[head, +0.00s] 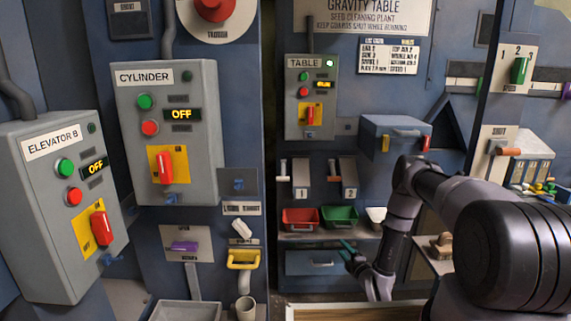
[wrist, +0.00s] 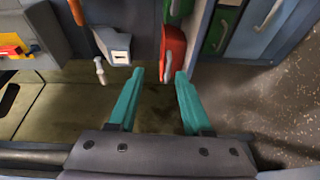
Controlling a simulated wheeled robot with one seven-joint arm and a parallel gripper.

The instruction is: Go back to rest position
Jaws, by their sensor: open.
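My gripper (wrist: 152,95) has two teal fingers, spread apart with nothing between them in the wrist view. In the head view my gripper (head: 347,250) is small, in front of the bins below the gravity table panel, with my dark arm reaching in from the right. In the wrist view a red part (wrist: 173,50) with a pale handle lies just beyond the fingertips. I cannot tell whether the fingers touch it.
Elevator B box (head: 45,190) and cylinder box (head: 168,130) stand at left, both displays reading OFF. The table box (head: 311,95) has a lit green lamp. A red bin (head: 300,218) and a green bin (head: 339,217) sit on a shelf. Open floor (wrist: 285,110) shows at right.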

